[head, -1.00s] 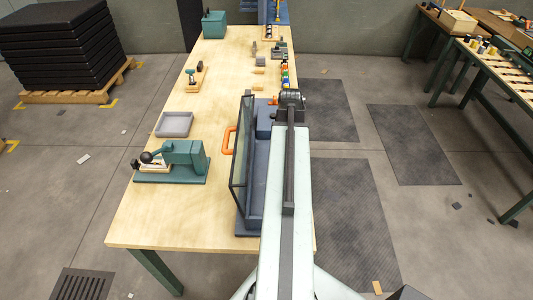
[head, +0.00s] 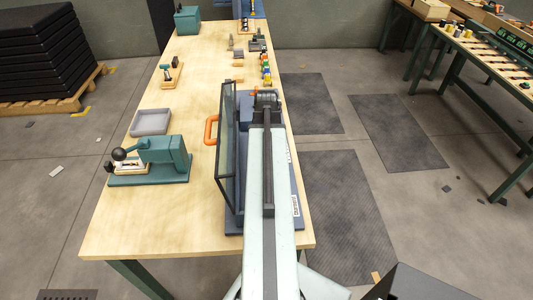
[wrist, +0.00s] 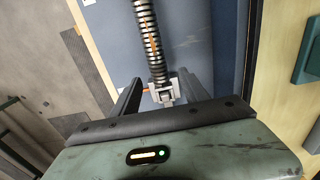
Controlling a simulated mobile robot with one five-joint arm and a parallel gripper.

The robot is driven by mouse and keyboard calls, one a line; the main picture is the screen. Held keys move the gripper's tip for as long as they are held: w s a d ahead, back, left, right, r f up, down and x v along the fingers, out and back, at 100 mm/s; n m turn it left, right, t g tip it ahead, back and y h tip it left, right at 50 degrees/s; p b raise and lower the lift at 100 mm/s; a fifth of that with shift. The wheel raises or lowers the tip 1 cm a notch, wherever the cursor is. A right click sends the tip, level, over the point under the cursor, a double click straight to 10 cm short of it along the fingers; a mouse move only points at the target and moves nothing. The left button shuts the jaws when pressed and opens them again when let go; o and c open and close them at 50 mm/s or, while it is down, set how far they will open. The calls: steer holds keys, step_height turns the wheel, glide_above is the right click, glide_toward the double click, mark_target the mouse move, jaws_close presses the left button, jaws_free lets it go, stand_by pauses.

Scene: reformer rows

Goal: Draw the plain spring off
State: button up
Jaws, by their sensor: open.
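In the wrist view a dark coil spring (wrist: 147,35) runs from the top edge down to a small pale grey block (wrist: 165,91). Orange shows along the coils; I cannot tell whether this is the plain spring. My gripper (wrist: 162,92) is open, its two dark fingers on either side of the block and apart from each other. I cannot tell whether either finger touches it. In the head view my gripper (head: 266,97) is over the blue-grey fixture (head: 234,215), and my arm hides much of that fixture and the spring.
A clear guard panel with an orange handle (head: 211,130) stands along the fixture's left side. A green press (head: 165,158) and a grey tray (head: 151,122) stand to the left on the wooden table (head: 120,225). Several small coloured parts (head: 266,70) line the far right edge.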

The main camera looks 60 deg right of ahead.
step_height(320, 180, down, 3)
steer(key=shift+b, duration=0.8)
steer(key=shift+r, duration=0.1)
steer(key=shift+w, duration=0.1)
jaws_close()
steer(key=shift+r+p, duration=2.8)
steer(key=shift+p, duration=0.1)
